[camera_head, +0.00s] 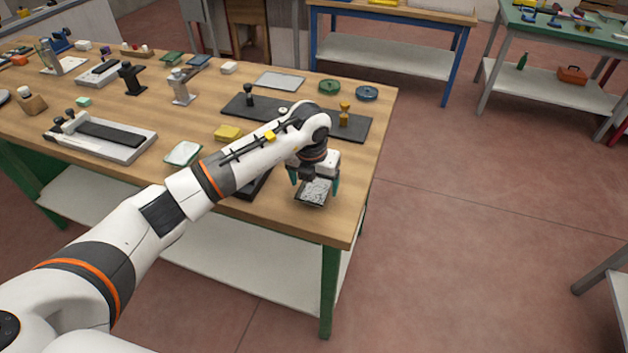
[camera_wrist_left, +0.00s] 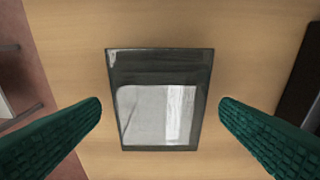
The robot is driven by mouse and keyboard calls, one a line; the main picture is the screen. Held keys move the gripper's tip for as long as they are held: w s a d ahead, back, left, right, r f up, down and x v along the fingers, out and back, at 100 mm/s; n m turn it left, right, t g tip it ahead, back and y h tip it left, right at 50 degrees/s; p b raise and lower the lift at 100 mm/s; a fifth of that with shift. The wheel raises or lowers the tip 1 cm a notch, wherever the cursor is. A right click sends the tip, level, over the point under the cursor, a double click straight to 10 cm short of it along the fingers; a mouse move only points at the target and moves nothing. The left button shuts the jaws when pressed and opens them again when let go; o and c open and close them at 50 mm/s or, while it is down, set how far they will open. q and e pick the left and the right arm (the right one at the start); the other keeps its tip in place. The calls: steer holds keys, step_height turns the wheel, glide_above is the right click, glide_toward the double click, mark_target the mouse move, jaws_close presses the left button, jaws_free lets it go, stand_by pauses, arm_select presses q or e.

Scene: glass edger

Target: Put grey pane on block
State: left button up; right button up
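The grey pane (camera_head: 314,191) looks like a small dark-edged rectangle with a shiny, reflecting face. It lies near the front right corner of the wooden table. In the left wrist view the pane (camera_wrist_left: 160,98) is in the middle, between and beyond the fingertips. My left gripper (camera_head: 315,178) points down over it. In the left wrist view the green fingers of the gripper (camera_wrist_left: 160,105) are wide apart, with a gap on each side of the pane. A dark flat object (camera_head: 259,186) is left of the pane, partly hidden by my arm; I cannot tell if it is the block. My right gripper is out of view.
A dark mat (camera_head: 345,123) with small fittings lies behind the gripper. A yellow block-like piece (camera_head: 228,133) and a white-green dish (camera_head: 183,153) lie left of my arm. The table's right edge is close to the pane.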

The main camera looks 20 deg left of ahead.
mark_target(311, 194)
arm_select(q)
steer(key=shift+r, duration=0.65)
step_height(311, 194, up, 11)
steer(key=s+b, duration=0.2)
steer(key=shift+b, duration=0.4)
steer(key=shift+w, duration=0.1)
